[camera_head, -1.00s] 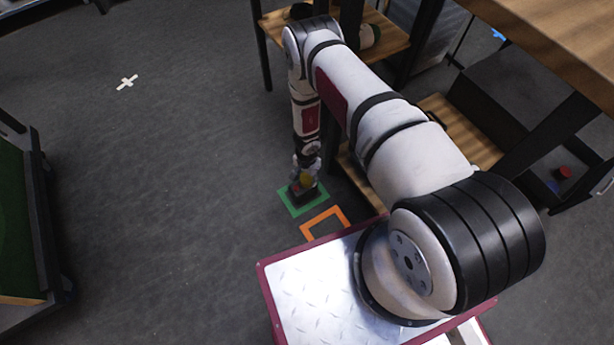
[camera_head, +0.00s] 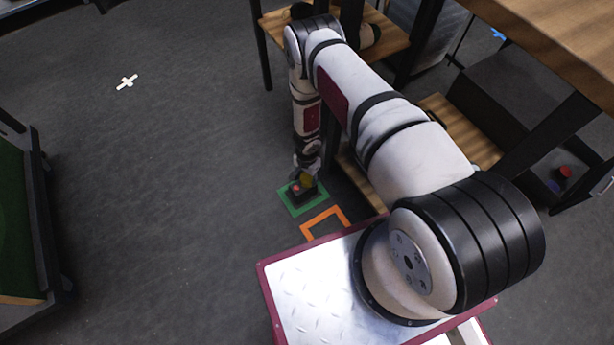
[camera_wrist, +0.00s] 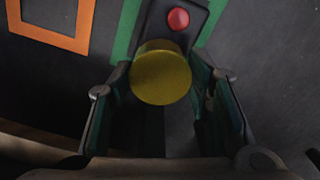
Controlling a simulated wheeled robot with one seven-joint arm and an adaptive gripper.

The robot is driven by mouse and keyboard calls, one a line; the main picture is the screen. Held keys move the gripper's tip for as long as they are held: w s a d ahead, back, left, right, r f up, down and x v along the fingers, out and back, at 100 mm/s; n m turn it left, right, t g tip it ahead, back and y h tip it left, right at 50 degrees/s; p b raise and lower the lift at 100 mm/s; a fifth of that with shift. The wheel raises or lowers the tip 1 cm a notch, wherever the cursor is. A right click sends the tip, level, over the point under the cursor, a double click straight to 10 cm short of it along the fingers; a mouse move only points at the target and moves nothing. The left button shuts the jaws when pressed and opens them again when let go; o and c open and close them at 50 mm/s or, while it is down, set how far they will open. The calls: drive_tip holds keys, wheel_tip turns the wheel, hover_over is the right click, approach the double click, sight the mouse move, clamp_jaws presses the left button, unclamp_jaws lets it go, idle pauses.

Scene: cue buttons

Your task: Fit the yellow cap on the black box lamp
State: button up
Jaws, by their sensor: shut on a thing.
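The yellow cap (camera_wrist: 160,77) is between the two fingers of my gripper (camera_wrist: 162,84) in the wrist view, and the gripper is shut on it. The black box (camera_wrist: 150,22) lies beyond the cap, with a round red dome (camera_wrist: 178,19) showing on it; the cap hides part of the box. In the head view the black box (camera_head: 304,194) stands on the floor inside a green square outline (camera_head: 289,205). My gripper (camera_head: 306,174) is right over it with the yellow cap (camera_head: 306,181). I cannot tell whether cap and box touch.
An orange square outline (camera_head: 326,212) is on the floor beside the green one. A wooden shelf unit (camera_head: 362,184) stands close to the right of the arm.

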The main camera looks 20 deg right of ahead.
sight(307, 177)
drive_tip(key=shift+f+b, duration=0.6)
drive_tip(key=shift+b, duration=0.05)
drive_tip(key=o, duration=0.7)
drive_tip(key=shift+c, duration=0.2)
drive_tip(key=shift+r, duration=0.15)
wheel_tip(307, 177, up, 11)
drive_tip(key=p, duration=0.7)
drive_tip(key=shift+p, duration=0.3)
idle(0.3)
